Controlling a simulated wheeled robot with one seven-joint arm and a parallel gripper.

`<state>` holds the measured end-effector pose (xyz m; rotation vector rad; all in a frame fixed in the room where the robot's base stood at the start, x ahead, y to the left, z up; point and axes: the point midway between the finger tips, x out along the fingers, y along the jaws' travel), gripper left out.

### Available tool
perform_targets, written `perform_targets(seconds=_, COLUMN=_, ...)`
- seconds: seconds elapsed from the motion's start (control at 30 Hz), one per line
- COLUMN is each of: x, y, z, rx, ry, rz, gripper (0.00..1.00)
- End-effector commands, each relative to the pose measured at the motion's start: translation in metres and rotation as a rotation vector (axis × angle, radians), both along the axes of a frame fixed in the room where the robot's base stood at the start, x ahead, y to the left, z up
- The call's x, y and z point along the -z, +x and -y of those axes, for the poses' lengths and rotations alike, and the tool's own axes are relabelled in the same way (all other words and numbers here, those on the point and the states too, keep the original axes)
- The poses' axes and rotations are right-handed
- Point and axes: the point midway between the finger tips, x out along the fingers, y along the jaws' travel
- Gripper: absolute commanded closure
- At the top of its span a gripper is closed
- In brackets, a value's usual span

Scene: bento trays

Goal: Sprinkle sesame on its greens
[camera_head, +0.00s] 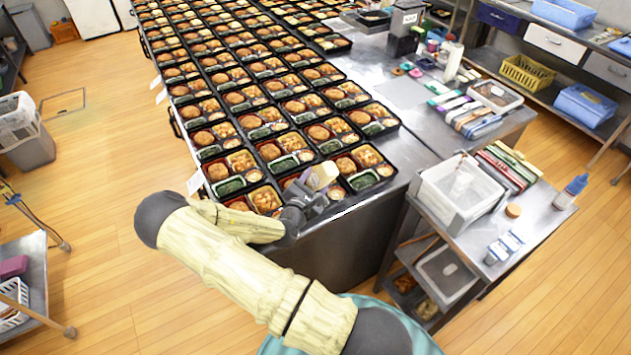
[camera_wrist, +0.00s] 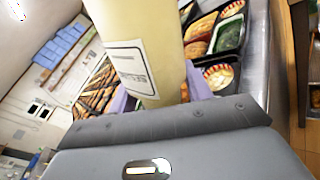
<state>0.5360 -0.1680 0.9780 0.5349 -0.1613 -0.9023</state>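A cream sesame bottle (camera_head: 323,175) with a white label is held in my gripper (camera_head: 312,188), above the near edge of the bento rows. In the wrist view the bottle (camera_wrist: 145,35) stands between the two lilac fingers of my gripper (camera_wrist: 160,92), which are closed against its sides. Its upper end is out of that view. Dark greens (camera_head: 364,180) lie in a compartment of the near right bento tray (camera_head: 388,186), just right of the bottle. Greens (camera_wrist: 228,34) also show right of the bottle in the wrist view. I cannot make out sesame on them.
Many black bento trays stand close together across the steel table, some partly hidden by my arm. To the right, a steel cart holds a clear bin (camera_head: 446,205), a blue-capped bottle (camera_head: 571,191) and small containers. Floor is open at left.

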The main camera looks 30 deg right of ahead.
Motion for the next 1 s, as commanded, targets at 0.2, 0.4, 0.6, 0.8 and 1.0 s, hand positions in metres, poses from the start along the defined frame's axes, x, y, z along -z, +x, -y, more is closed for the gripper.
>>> perform_targets(seconds=0.2, x=0.029, y=0.000, z=0.000, rx=0.000, ry=-0.001, rz=-0.002, gripper=0.55)
perform_targets(seconds=0.4, x=0.036, y=0.000, z=0.000, rx=0.000, ry=-0.001, rz=0.001, gripper=0.55)
perform_targets(seconds=0.6, x=0.034, y=0.000, z=0.000, rx=0.001, ry=-0.001, rz=0.000, gripper=0.55)
perform_targets(seconds=0.8, x=0.020, y=0.000, z=0.000, rx=0.000, ry=0.000, rz=0.002, gripper=0.55)
perform_targets(seconds=1.0, x=0.001, y=0.000, z=0.000, rx=0.001, ry=-0.001, rz=0.000, gripper=0.55)
